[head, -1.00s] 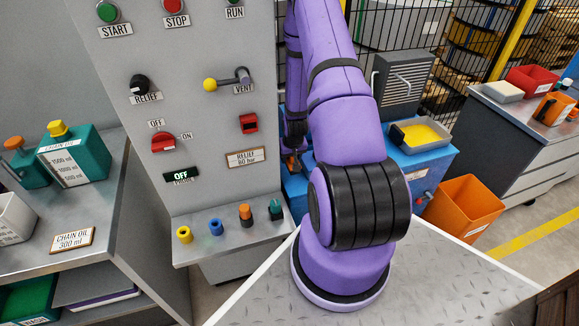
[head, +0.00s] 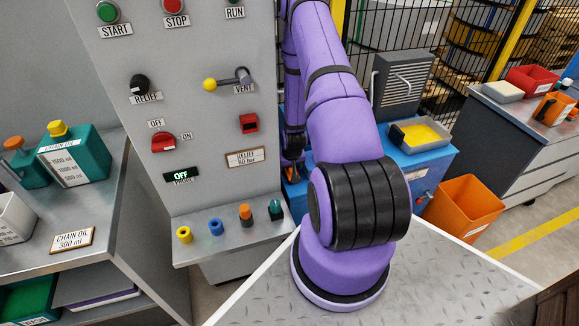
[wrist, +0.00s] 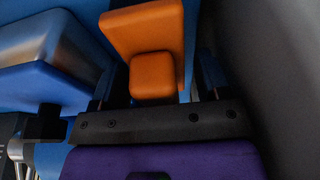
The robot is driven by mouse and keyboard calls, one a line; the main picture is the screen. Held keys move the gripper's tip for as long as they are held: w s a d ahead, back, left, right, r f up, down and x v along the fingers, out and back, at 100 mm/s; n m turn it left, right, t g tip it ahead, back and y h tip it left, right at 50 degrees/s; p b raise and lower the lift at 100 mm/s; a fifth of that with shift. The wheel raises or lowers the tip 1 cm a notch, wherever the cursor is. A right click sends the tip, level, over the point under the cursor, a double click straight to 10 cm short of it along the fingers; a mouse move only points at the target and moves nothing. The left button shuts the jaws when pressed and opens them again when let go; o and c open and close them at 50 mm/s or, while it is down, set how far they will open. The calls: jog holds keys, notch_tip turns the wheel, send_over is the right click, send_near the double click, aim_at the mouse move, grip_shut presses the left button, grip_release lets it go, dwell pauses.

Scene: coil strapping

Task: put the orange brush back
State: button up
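The orange brush (wrist: 152,75) shows in the wrist view as a blocky orange piece with a wider part behind it. It lies between the two fingers of my gripper (wrist: 158,82). Dark gaps show between the fingers and the near orange block, so the gripper looks open around it. In the head view my gripper (head: 291,165) is low behind my arm, beside the grey control panel and in front of the blue bench (head: 430,165). Only a small bit of orange shows there, and the brush's lower end is hidden.
The control panel (head: 205,120) stands close to the left, with several coloured pegs on its ledge (head: 230,240). A tray with yellow contents (head: 398,140) sits on the blue bench. An orange bin (head: 463,208) stands right of it. A black mesh fence is behind.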

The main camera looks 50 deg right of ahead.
jog(key=shift+r, duration=0.15)
jog(key=v, duration=1.2)
dwell(2.5)
